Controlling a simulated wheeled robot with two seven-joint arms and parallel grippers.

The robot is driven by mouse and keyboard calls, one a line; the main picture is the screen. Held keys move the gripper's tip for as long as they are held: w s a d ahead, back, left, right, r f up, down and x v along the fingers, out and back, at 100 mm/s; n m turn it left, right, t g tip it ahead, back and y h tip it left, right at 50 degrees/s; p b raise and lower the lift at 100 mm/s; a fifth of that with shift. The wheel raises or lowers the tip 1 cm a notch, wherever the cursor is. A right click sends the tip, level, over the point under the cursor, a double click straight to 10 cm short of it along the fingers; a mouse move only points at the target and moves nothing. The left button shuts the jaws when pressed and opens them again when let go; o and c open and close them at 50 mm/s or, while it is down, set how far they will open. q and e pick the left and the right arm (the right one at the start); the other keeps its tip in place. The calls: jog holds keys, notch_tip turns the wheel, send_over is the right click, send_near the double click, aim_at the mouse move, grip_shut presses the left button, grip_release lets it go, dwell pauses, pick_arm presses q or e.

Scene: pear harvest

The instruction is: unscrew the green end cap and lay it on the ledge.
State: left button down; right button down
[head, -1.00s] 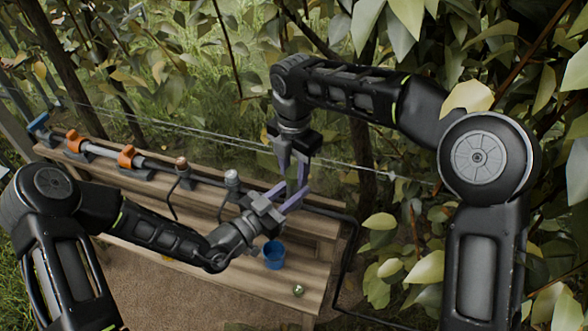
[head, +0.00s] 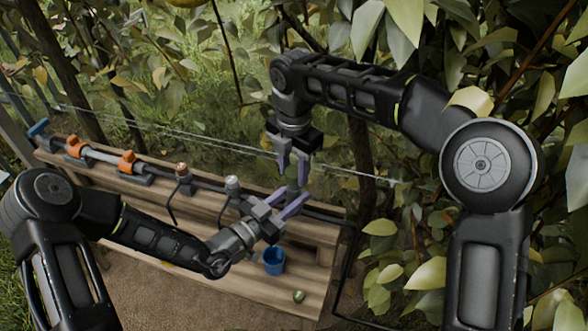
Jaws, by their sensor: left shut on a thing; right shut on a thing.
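My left gripper (head: 288,204) reaches in from the lower left with its purple fingers near the right end of the bench. My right gripper (head: 293,178) points down from above, its fingertips meeting the left one's. Both are shut on a small grey part (head: 293,191) between them, mostly covered by the fingers; I cannot tell exactly what it is. A small green round object (head: 299,296) lies on the lower wooden ledge (head: 240,282), apart from both grippers; I cannot tell if it is the end cap.
A blue cup (head: 274,262) stands on the ledge below my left gripper. A pipe with orange valve handles (head: 127,161) and upright fittings (head: 232,187) runs along the upper shelf. A black hose (head: 347,265) hangs at the right end. Leaves crowd the right side.

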aim_at(294, 171)
jog(key=shift+r, duration=2.05)
pick_arm(q)
jog(key=c, duration=1)
grip_release()
jog(key=shift+o, duration=0.2)
jog(key=v, duration=1.2)
pick_arm(e)
jog(key=shift+r, duration=0.15)
